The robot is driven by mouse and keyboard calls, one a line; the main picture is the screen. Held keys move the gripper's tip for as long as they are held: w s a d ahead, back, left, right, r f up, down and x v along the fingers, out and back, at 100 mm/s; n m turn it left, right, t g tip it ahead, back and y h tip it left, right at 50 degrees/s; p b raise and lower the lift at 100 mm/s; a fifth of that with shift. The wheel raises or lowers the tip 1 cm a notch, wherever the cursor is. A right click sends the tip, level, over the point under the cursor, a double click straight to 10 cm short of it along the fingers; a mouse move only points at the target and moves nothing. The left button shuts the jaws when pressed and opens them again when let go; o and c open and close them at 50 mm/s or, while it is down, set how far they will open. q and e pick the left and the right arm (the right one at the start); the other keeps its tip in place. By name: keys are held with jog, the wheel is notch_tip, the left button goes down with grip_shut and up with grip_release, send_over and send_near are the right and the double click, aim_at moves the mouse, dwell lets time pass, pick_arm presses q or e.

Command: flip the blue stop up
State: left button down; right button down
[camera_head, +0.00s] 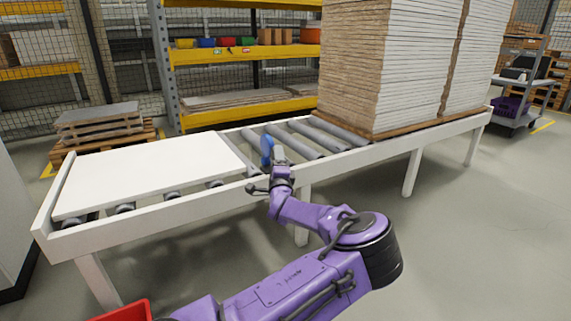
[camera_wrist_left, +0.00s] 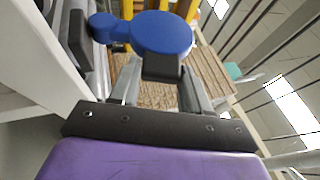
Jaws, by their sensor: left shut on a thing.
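The blue stop (camera_head: 267,149) stands up above the rollers, in the gap just right of the white panel (camera_head: 155,172) on the conveyor. My left gripper (camera_head: 279,163) is at the conveyor's front rail and shut on the stop. In the left wrist view the stop (camera_wrist_left: 160,32) shows as a large blue disc with a smaller round end, close to the dark finger pads of the gripper (camera_wrist_left: 122,52). The exact contact is partly hidden. My right gripper is not in view.
The white conveyor frame (camera_head: 390,155) runs across the view. A tall stack of boards (camera_head: 380,65) stands on its right part, and bare rollers (camera_head: 295,140) lie between stack and panel. A red bin (camera_head: 128,312) is at bottom left. A yellow shelf (camera_head: 240,53) stands behind.

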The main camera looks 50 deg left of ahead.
pick_arm(q)
jog(key=shift+s+a, duration=0.15)
jog(key=shift+s, duration=0.1)
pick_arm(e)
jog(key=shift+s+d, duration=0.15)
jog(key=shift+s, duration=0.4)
pick_arm(q)
jog(key=c, duration=0.6)
grip_release()
jog(key=shift+s+a, duration=0.1)
jog(key=shift+c, duration=0.2)
jog(key=shift+o, duration=0.2)
jog(key=shift+s+a+f, duration=0.1)
jog(key=shift+a+f, duration=0.05)
jog(key=shift+w+d, duration=0.3)
jog(key=shift+d, duration=0.1)
jog(key=p+v, duration=0.3)
jog(key=v, duration=0.7)
jog(key=shift+p, duration=0.3)
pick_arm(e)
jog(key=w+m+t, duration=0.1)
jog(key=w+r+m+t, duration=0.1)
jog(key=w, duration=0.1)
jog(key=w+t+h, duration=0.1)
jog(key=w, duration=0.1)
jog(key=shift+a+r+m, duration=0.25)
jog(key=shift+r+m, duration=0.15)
